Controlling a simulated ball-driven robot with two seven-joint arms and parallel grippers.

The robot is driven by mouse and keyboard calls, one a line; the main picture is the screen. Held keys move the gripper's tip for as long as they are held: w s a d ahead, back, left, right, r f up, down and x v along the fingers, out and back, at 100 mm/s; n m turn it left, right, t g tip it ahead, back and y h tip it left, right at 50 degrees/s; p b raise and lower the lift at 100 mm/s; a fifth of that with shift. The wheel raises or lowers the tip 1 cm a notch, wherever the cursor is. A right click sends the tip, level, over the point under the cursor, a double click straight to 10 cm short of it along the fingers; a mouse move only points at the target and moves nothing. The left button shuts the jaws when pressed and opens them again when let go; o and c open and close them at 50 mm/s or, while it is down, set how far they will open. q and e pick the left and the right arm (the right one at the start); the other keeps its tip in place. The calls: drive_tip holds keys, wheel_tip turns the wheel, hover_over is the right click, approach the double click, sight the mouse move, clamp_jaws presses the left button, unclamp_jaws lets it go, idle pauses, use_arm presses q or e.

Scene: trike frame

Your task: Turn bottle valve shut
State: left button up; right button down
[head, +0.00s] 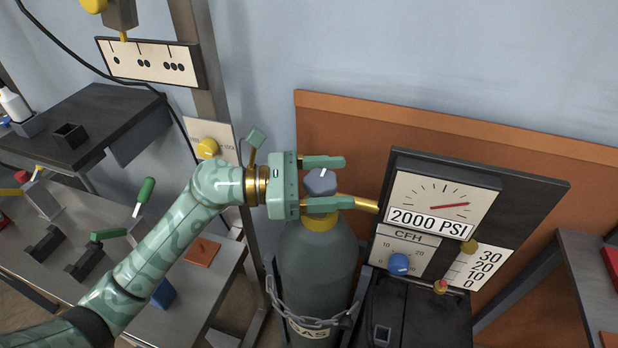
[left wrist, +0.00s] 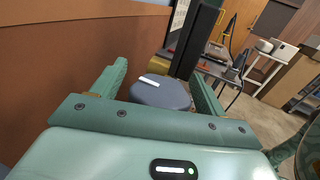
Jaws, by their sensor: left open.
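The bottle valve (head: 320,182) is a grey-blue knob with a white pointer mark, on top of the dark grey gas bottle (head: 318,258). It also shows in the left wrist view (left wrist: 160,93). My left gripper (head: 323,182) is open, with one finger on each side of the knob. Whether the fingers touch it I cannot tell. The gauge (head: 440,203) to the right of the bottle reads 2000 PSI, its red needle pointing right. My right gripper is not in view.
A chain (head: 310,322) goes around the bottle. Below the gauge are a blue CFH knob (head: 398,263) and a scale (head: 470,269). A bench (head: 190,300) with clamps stands at the left. An orange-brown board (head: 345,120) is behind the bottle.

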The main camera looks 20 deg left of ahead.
use_arm(q)
drive_tip(key=v, duration=1.6)
drive_tip(key=shift+a+p, duration=0.2)
drive_tip(key=shift+p, duration=0.15)
drive_tip(key=shift+f, duration=0.1)
